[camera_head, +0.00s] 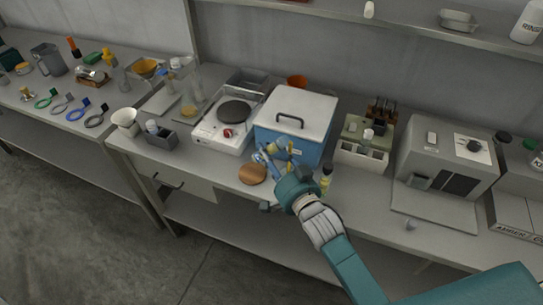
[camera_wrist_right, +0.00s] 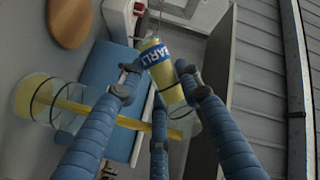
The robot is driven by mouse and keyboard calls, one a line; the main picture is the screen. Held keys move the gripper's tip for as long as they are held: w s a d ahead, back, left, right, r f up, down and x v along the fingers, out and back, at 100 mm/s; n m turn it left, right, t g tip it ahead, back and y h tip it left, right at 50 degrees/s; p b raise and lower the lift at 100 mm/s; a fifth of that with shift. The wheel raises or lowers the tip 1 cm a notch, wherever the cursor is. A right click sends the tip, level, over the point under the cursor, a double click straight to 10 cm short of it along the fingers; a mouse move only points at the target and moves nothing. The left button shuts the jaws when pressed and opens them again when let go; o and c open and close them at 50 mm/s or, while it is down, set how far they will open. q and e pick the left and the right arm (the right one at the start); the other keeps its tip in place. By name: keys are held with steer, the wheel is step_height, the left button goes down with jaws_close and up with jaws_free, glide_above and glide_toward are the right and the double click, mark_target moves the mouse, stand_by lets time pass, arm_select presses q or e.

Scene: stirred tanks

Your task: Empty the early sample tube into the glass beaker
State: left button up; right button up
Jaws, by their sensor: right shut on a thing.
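My right gripper (camera_head: 281,158) is in front of the blue cooler box, above the bench's front. In the right wrist view its blue fingers (camera_wrist_right: 160,80) are shut on the early sample tube (camera_wrist_right: 160,62), which has yellow contents and a blue label partly readable as "EARL". The tube is tilted in that view. Behind the fingers lies a clear vessel (camera_wrist_right: 35,100) with yellow contents and dark rings; I cannot tell whether it is the glass beaker. In the head view a clear glass vessel (camera_head: 191,104) with amber contents stands left of the hot plate. My left gripper is not in view.
The blue cooler (camera_head: 268,136) with a white lid stands behind my gripper, beside the hot plate (camera_head: 210,134). A round wooden disc (camera_head: 253,174) lies on the bench. A white rack (camera_head: 361,157) and a grey machine (camera_head: 440,150) stand to the right. A small yellow-labelled bottle (camera_head: 325,183) is near my wrist.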

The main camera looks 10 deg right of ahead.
steer(key=shift+w+a+f+m+t+y+b, duration=0.15)
steer(key=shift+m+b, duration=0.25)
steer(key=shift+b, duration=0.55)
steer(key=shift+s+a+f+m+t+y+b, duration=0.15)
steer(key=shift+a+f+m+t+b, duration=0.2)
steer(key=shift+b, duration=0.55)
steer(key=shift+w+a+f+m+t+b, duration=0.15)
steer(key=shift+f+m+t+b, duration=0.3)
steer(key=shift+m+b, duration=0.95)
steer(key=shift+w+a+f+m+t+b, duration=0.1)
steer(key=shift+f+m+t+b, duration=0.55)
steer(key=shift+b, duration=1.1)
step_height(320, 180, up, 3)
steer(key=m+b, duration=0.1)
steer(key=m, duration=0.1)
steer(key=m+t+h+b, duration=0.1)
steer(key=m, duration=0.1)
steer(key=shift+s+d+f, duration=0.1)
steer(key=shift+f, duration=0.1)
steer(key=shift+d+r+m+t+h+b, duration=0.1)
steer(key=shift+r+m+t+h+b, duration=0.4)
steer(key=shift+m, duration=0.7)
steer(key=shift+r, duration=0.15)
